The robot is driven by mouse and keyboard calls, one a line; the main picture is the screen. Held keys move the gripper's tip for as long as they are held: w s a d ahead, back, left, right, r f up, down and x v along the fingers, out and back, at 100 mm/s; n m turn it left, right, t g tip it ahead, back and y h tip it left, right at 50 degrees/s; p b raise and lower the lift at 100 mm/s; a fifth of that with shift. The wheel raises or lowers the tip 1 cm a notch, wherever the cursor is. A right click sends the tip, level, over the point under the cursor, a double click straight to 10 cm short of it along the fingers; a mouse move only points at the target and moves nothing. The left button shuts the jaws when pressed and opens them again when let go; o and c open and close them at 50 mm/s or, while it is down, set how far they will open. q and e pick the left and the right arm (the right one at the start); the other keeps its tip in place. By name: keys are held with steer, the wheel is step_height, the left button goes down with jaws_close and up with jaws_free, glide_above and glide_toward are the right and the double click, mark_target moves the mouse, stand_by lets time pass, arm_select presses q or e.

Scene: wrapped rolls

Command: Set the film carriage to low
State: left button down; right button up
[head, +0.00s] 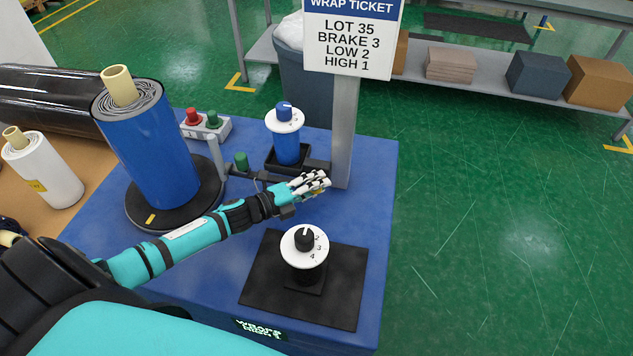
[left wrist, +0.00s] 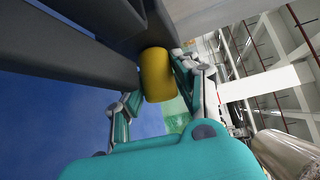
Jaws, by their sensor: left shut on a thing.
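My left gripper (head: 312,184) reaches across the blue machine top to the foot of the grey post (head: 343,135). It is shut on a yellow knob, which shows between its fingers in the left wrist view (left wrist: 157,75). In that view the knob sits against dark grey bars. In the head view the fingers mostly hide the knob, and a dark arm (head: 316,165) joins the post just behind them; I cannot tell clearly where the film carriage begins. The ticket (head: 350,40) on the post reads LOT 35, BRAKE 3, LOW 2, HIGH 1. My right gripper is not in view.
A black-knobbed dial (head: 304,241) stands in front on a black mat (head: 340,300); a blue-topped dial (head: 285,120) stands behind. A blue wrapped roll (head: 158,150) stands on a turntable at left. Red (head: 193,116) and green (head: 212,118) buttons are behind. Green floor lies right.

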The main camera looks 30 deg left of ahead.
mark_target(316, 206)
arm_select(q)
step_height(316, 206, down, 4)
steer(key=shift+f+b, duration=0.15)
steer(key=shift+b, duration=0.8)
steer(key=shift+s+a, duration=0.1)
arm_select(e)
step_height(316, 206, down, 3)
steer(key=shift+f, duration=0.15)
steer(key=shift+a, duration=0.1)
arm_select(q)
steer(key=c, duration=1)
jaws_free()
